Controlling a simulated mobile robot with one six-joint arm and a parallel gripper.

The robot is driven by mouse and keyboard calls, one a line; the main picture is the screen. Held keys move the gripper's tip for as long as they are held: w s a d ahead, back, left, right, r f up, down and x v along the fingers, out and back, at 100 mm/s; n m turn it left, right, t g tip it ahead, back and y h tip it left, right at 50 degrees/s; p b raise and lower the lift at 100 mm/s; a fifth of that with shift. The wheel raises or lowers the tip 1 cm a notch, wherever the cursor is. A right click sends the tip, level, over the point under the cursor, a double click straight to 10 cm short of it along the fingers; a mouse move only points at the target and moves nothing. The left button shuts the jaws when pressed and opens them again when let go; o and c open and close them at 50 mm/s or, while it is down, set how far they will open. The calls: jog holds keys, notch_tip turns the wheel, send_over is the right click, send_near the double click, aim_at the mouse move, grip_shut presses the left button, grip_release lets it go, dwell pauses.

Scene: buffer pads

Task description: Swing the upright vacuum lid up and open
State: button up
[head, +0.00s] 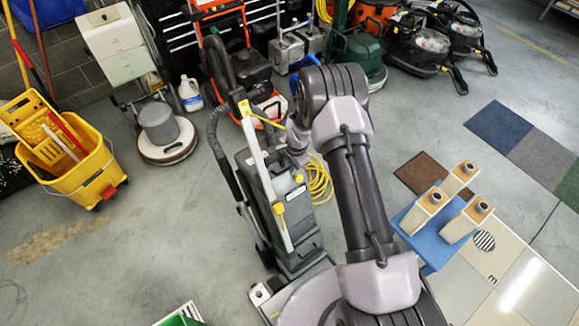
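The upright vacuum (287,222) stands on the concrete floor in the middle of the head view, grey with a black hose on its left side and yellow parts. A pale bar with yellow ends runs along its front, and its top leans toward the back. I cannot make out a separate lid or whether it is open. My arm rises from the bottom, bends at the top and comes down beside the vacuum's upper right. My gripper (297,150) is at that end, close to the vacuum's top. Its fingers are not clear, and I cannot tell if it touches.
A yellow mop bucket (75,165) and a floor polisher (162,132) stand at the left. Several machines line the back. A blue platform (432,250) with wooden-topped blocks is at the right. A yellow cord (319,180) lies behind the vacuum.

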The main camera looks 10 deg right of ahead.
jog(key=shift+w+f, duration=0.1)
jog(key=shift+f, duration=0.2)
grip_shut()
dwell(1.3)
